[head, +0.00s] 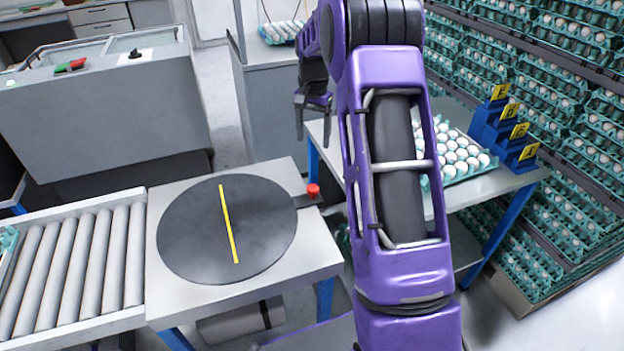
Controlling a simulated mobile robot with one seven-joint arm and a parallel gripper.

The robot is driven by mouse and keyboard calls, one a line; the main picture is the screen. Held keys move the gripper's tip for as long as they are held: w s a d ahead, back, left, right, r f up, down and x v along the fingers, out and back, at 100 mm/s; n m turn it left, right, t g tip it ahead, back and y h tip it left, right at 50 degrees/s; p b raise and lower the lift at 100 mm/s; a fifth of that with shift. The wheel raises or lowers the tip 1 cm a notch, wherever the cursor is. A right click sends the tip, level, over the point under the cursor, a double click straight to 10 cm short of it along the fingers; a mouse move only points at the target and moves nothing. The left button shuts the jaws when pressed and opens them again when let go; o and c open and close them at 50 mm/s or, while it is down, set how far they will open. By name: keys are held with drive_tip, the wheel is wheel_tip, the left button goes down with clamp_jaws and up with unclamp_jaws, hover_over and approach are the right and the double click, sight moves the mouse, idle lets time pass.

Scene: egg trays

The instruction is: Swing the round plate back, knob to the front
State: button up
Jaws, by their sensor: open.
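The round plate (186,235) is dark grey and lies flat on a light table, with a yellow stripe (229,225) running across it from back to front, slightly slanted. A short dark arm on the plate's right edge carries the red knob (313,190), so the knob points to the right and a little back. My gripper (314,127) is above and behind the knob, pointing down, open and empty. It is apart from the plate and knob. My purple arm covers the area right of the knob.
A roller conveyor (75,262) adjoins the table (310,250) at the left. A grey machine (110,115) stands behind. At the right, a table (500,182) bears an egg tray (468,180) and blue stepped blocks (492,135). Stacked egg trays (560,90) fill the far right.

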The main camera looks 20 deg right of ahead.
sight(313, 187)
wheel_tip(313, 187, down, 17)
drive_tip(key=shift+f+b, duration=0.1)
drive_tip(key=shift+b, duration=0.4)
drive_tip(key=shift+c, duration=0.3)
clamp_jaws()
drive_tip(key=shift+a, duration=0.1)
idle(1.0)
